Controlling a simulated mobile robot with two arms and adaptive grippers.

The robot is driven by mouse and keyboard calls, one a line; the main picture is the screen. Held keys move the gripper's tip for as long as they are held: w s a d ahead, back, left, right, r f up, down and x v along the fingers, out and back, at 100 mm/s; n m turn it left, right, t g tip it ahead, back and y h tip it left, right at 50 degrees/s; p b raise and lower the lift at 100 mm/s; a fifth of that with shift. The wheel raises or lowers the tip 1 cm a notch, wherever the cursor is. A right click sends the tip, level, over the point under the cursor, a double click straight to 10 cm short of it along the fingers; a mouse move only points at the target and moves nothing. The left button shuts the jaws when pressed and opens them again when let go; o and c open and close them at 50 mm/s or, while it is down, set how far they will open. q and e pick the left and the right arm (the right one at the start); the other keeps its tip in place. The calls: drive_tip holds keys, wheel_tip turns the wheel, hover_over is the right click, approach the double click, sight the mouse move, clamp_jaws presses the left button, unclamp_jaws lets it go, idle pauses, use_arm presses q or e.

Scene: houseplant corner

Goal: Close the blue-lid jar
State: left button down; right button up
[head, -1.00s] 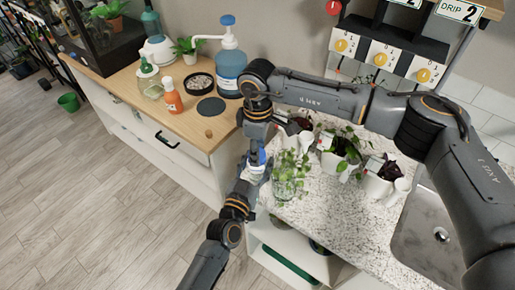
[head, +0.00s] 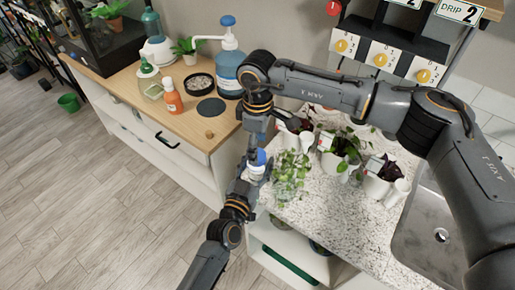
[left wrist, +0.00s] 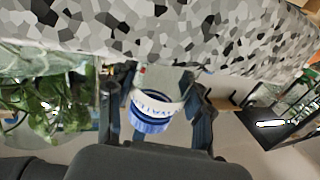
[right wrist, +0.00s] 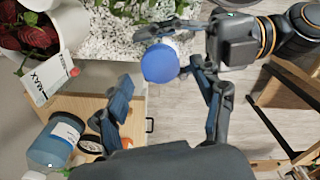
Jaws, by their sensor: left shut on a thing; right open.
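The jar (left wrist: 152,113) is white with blue bands and printed lettering. My left gripper (left wrist: 155,100) is shut on it, one finger on each side, and holds it just off the counter's edge. Its round blue lid (right wrist: 160,63) sits at the top of the jar in the head view (head: 258,157). Whether the lid is fully screwed down cannot be seen. My right gripper (right wrist: 168,98) is open, its fingers spread just above and apart from the lid. In the head view the right gripper (head: 257,138) comes down from above the jar.
A speckled counter (head: 310,195) with several potted plants lies right of the jar, with a leafy glass (head: 290,177) close beside it. A wooden cabinet top (head: 205,125) holds a blue pump bottle (head: 229,65) and an orange bottle (head: 172,95). A sink (head: 430,225) is at right.

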wheel_tip(320, 180, up, 2)
drive_tip(key=shift+r, duration=0.25)
drive_tip(key=shift+c, duration=0.4)
